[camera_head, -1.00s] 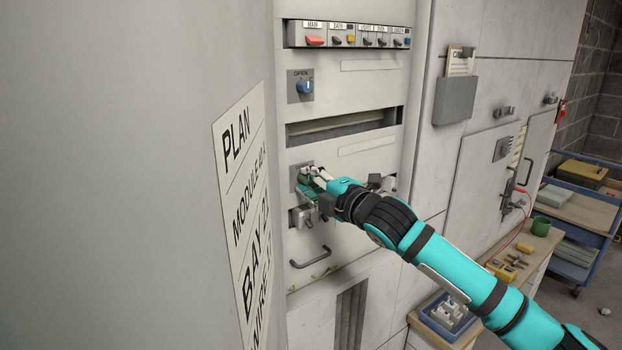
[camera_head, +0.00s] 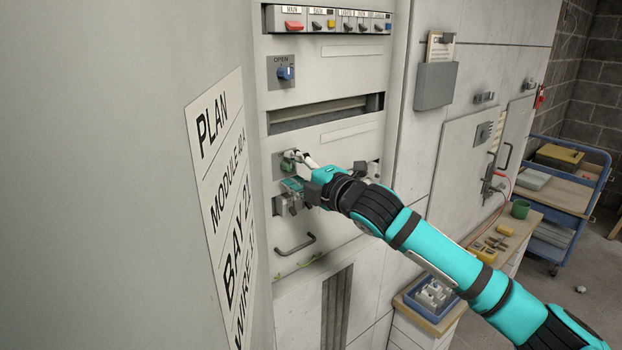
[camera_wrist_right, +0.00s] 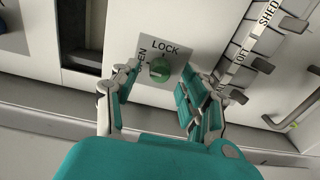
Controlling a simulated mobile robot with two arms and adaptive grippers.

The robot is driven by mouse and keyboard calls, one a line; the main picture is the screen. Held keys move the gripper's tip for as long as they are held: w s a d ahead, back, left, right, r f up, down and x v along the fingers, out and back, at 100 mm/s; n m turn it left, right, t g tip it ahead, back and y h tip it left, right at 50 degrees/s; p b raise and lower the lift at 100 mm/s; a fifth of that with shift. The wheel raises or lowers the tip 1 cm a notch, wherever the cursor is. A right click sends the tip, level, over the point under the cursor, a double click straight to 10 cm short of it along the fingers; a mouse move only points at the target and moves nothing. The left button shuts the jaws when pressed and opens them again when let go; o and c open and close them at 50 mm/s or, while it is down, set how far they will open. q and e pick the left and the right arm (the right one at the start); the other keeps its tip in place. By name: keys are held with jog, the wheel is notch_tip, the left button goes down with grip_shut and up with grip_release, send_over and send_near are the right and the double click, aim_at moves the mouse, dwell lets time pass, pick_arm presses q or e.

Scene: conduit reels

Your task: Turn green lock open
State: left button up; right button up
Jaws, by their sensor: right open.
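The green lock (camera_wrist_right: 159,68) is a round green knob on a grey plate, centred in the right wrist view. The plate reads LOCK along its top and OPEN, partly covered, at its left. The knob's exact turn is too small to tell. It also shows in the head view (camera_head: 286,166), partly covered by a finger. My right gripper (camera_head: 293,170) is at the plate, and in the wrist view its open fingers stand on either side of the knob, with visible gaps. It holds nothing. My left gripper is out of view.
A blue knob (camera_head: 286,73) marked OPEN sits above, under a row of coloured switches (camera_head: 327,20). A slot (camera_head: 325,113) and a bar handle (camera_head: 295,245) are on the same cabinet. A workbench with a blue bin (camera_head: 433,298) stands at right.

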jog(key=v, duration=1.1)
jog(key=shift+f, duration=0.1)
